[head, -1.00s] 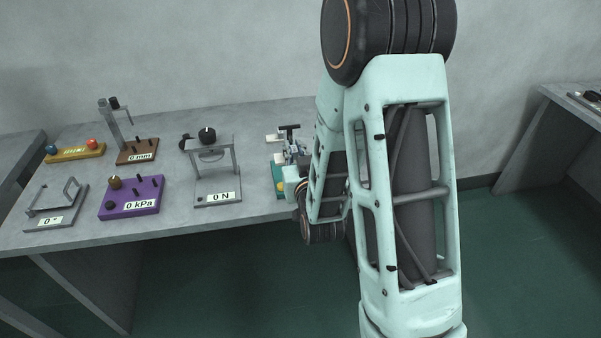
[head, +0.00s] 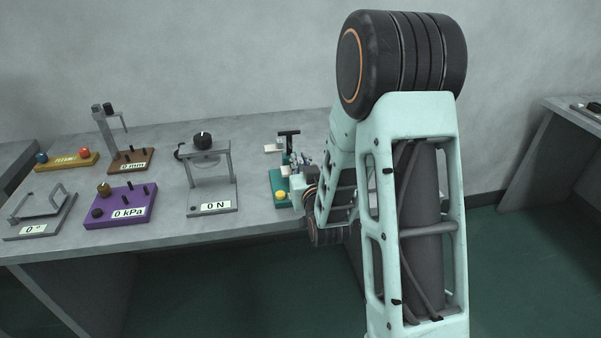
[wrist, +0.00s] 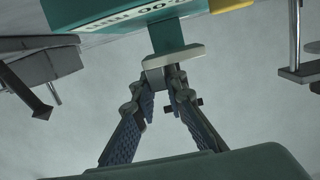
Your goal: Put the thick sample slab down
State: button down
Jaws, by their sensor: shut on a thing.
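My gripper (wrist: 163,78) is shut at the tips on a small grey block, which I take to be the thick sample slab (wrist: 156,80); most of it is hidden by the fingers. Just beyond the tips, a pale bar (wrist: 174,57) sits at the end of a teal part of an instrument; I cannot tell whether the block touches it. In the head view my gripper (head: 303,178) is small, beside the teal instrument (head: 278,190) with a yellow knob at the bench's right part, and the slab cannot be made out there.
The grey bench (head: 165,222) carries a 0 N frame (head: 212,192), a purple 0 kPa box (head: 120,207), a brown 0 mm stand (head: 132,160) and a grey angle gauge (head: 38,222). A black T-handle (head: 289,134) and a pale plate (head: 273,148) are behind the teal instrument.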

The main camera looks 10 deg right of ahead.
aim_at(301, 170)
jog(key=shift+w+f+b, duration=0.1)
jog(key=shift+f+b, duration=0.5)
jog(key=shift+f, duration=0.9)
jog(key=shift+f+b, duration=0.25)
jog(key=shift+b, duration=0.05)
jog(key=c, duration=2)
grip_release()
jog(key=shift+o, duration=0.2)
jog(key=shift+r+p, duration=0.15)
jog(key=shift+p, duration=0.65)
